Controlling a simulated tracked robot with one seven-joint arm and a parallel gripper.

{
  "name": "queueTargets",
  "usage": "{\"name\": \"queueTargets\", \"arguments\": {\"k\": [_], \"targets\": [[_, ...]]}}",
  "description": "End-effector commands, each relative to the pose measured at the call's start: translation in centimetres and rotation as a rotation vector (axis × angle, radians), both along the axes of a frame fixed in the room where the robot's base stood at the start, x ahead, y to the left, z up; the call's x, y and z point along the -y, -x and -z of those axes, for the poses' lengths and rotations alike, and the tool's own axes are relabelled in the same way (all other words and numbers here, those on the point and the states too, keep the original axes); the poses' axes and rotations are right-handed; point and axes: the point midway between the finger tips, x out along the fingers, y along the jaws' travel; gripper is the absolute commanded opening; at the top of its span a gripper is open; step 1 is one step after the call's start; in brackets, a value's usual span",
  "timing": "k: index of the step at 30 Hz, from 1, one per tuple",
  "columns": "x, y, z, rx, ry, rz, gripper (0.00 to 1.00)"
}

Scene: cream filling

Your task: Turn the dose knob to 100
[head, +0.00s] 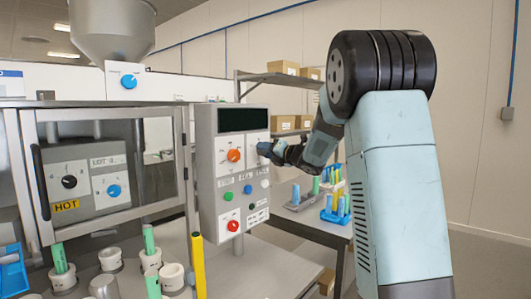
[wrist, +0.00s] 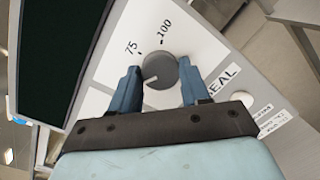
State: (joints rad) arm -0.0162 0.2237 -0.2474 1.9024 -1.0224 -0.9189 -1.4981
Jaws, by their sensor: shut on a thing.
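The dose knob (wrist: 160,71) is a round grey knob on the pale panel, with printed marks 75 and 100 beyond it in the wrist view. A short light line shows on the knob's lower left part; I cannot tell for sure which number it indicates. My gripper (wrist: 159,84) has its two blue fingers on either side of the knob and is shut on it. In the head view my gripper (head: 266,149) is at the right side of the grey control box (head: 206,180) and hides the knob.
The control box carries an orange knob (head: 234,155), a red knob (head: 233,226), a dark screen (head: 237,119) and small buttons. A glass-fronted cabinet (head: 105,170) stands left. A yellow post (head: 198,265) rises in front. A table with blue racks (head: 336,215) stands behind my arm.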

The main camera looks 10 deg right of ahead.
Motion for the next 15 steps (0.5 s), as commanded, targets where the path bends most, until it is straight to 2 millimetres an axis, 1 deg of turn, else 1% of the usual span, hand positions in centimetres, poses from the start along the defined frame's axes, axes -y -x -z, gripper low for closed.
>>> {"name": "queueTargets", "arguments": {"k": [8, 15], "targets": [[0.12, 0.0, 0.11, -0.051, -0.067, -0.002, 0.15], [0.25, -0.04, 0.11, -0.158, -0.214, -0.001, 0.15]]}}
